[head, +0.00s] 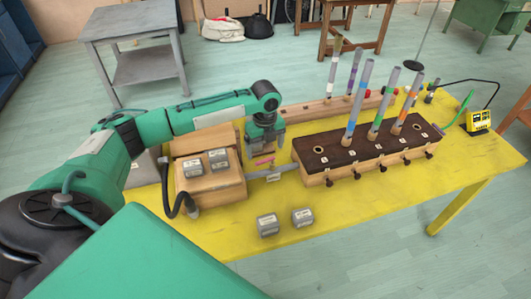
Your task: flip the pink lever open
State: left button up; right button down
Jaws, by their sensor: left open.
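The pink lever (264,161) is a small bar just above a grey pipe (284,171). The pipe joins a wooden box (213,188) on the left to a dark-topped wooden block (350,147) on the right. My left gripper (264,150) points down right above the lever, with its jaws open. I cannot tell whether its fingertips touch the lever, and the gripper hides part of the area behind it. My right gripper is not in view.
Two grey blocks sit on the wooden box and two more grey blocks (267,224) (302,217) lie on the yellow table (350,205). Several upright coloured tubes (360,95) stand at the dark-topped block. A black hose (168,190) curves beside the box. The front right tabletop is clear.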

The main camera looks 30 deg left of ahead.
aim_at(265, 160)
pick_arm(q)
notch_tip(265, 160, down, 3)
jog(key=shift+s+f, duration=0.1)
jog(key=shift+f, duration=0.45)
jog(key=c, duration=1)
jog(key=shift+r+m+p, duration=0.2)
jog(key=shift+m+p, duration=0.3)
jog(key=shift+p, duration=0.4)
jog(key=shift+w+a+f+m, duration=0.15)
jog(key=shift+w+a+m, duration=0.05)
jog(key=shift+m, duration=0.3)
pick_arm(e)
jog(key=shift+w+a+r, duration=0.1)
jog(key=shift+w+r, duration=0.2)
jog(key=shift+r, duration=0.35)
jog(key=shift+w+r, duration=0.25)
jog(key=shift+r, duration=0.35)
pick_arm(q)
jog(key=o, duration=1)
